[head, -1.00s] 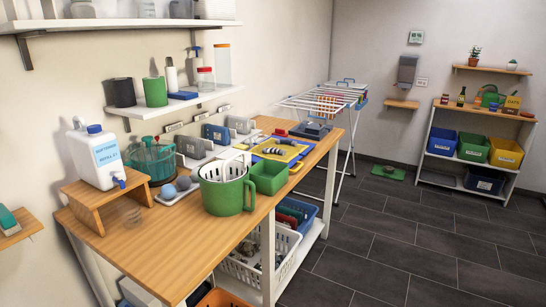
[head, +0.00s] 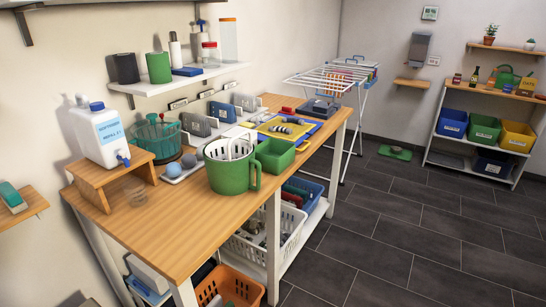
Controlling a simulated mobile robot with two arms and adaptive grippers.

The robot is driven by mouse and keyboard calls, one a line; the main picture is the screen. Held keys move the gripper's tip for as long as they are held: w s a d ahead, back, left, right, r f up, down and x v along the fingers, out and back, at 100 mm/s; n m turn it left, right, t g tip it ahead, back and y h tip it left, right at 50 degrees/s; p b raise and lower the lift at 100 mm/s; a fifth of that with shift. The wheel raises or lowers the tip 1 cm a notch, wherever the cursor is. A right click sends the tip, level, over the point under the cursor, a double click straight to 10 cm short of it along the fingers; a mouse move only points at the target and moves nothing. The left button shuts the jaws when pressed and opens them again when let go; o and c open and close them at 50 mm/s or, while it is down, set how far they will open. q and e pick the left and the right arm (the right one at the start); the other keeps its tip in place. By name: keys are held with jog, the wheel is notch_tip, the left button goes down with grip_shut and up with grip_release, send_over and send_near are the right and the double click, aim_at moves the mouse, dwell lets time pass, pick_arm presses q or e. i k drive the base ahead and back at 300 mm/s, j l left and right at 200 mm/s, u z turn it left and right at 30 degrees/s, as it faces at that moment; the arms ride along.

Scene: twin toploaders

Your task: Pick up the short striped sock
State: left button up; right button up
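A small striped sock-like item (head: 281,129), grey with dark bands, lies on the yellow and blue board (head: 265,137) on the wooden table. A second small greyish item lies just behind it on the same board; its pattern is too small to tell. I cannot tell from here which is the shorter sock. Neither of my grippers shows in the head view.
The wooden table (head: 162,225) runs along the left wall. A green mug-like pot (head: 229,178) and a green square bin (head: 275,154) stand in front of the board. Baskets sit below, including an orange one (head: 243,288).

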aim_at(278, 129)
jog(key=i+l+u, duration=0.25)
jog(key=i+l, duration=0.15)
jog(key=i, duration=0.15)
jog(key=i+l+u, duration=0.25)
jog(key=i+l, duration=0.25)
